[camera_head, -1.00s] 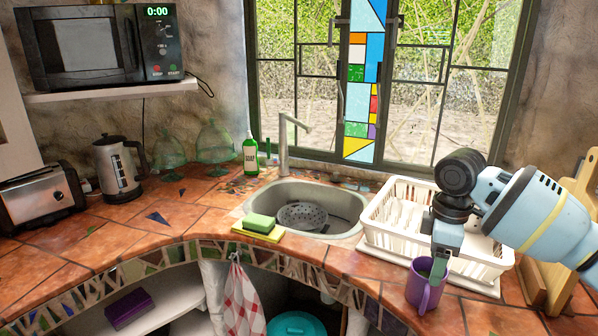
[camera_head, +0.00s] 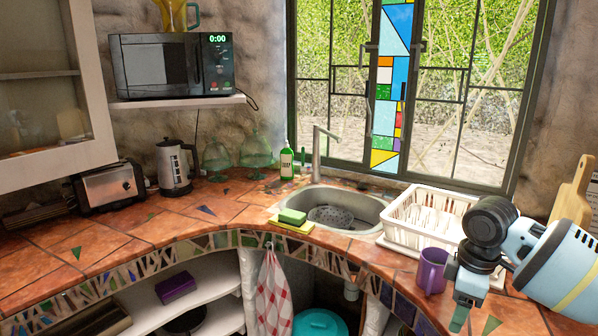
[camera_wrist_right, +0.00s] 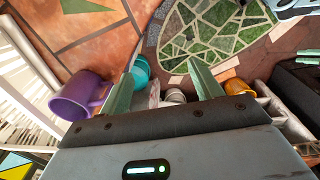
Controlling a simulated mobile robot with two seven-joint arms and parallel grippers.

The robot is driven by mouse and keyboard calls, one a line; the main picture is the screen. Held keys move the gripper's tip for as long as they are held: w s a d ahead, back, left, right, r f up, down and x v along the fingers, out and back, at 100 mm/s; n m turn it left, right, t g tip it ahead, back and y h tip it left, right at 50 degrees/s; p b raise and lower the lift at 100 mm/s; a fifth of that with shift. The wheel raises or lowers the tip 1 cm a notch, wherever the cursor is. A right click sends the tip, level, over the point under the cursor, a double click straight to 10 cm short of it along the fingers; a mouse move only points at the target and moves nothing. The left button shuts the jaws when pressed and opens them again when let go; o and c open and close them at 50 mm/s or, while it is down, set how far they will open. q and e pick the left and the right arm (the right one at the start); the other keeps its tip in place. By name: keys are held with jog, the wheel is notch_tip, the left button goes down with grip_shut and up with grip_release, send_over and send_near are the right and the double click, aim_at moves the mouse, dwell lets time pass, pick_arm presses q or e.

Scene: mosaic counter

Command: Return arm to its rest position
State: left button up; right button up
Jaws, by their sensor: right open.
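My right arm comes in from the right in the head view. Its gripper (camera_head: 462,318) points down just right of and nearer than the purple mug (camera_head: 432,271). The mug stands upright on the tiled counter (camera_head: 130,236), in front of the dish rack. In the right wrist view the two green fingers of the gripper (camera_wrist_right: 164,82) are spread with nothing held between them. The mug (camera_wrist_right: 75,98) shows there left of the fingers, apart from them. My left gripper is in neither view.
The white dish rack (camera_head: 400,229) stands behind the mug, beside the sink (camera_head: 362,199). A green sponge (camera_head: 292,216) lies at the sink's front left. A wooden board (camera_head: 572,196) leans at the far right. The counter's left stretch has clear room.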

jog(key=s+a+f+m+t+y, duration=0.1)
jog(key=s+a+f+y, duration=0.1)
jog(key=a+f, duration=0.65)
jog(key=s+a+f+t+y, duration=0.1)
jog(key=s+a+f+y, duration=0.15)
jog(key=a+f, duration=0.65)
jog(key=s+a+f+m+t, duration=0.1)
jog(key=s+f+m+t, duration=0.25)
jog(key=s+f, duration=0.65)
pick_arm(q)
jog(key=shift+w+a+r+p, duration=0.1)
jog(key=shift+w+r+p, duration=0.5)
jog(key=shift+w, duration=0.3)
pick_arm(e)
jog(key=s+d+f+m+t+h, duration=0.1)
jog(key=s+d, duration=0.1)
jog(key=s, duration=0.4)
jog(key=s+d+f+m, duration=0.2)
jog(key=s+d, duration=0.1)
jog(key=s, duration=0.4)
jog(key=s+d+f+m+t+h, duration=0.1)
jog(key=s+d+f+m, duration=0.1)
jog(key=s, duration=0.4)
jog(key=shift+s+d+f+t+h, duration=0.25)
jog(key=shift+s+d+t+h, duration=0.1)
jog(key=shift+d, duration=0.15)
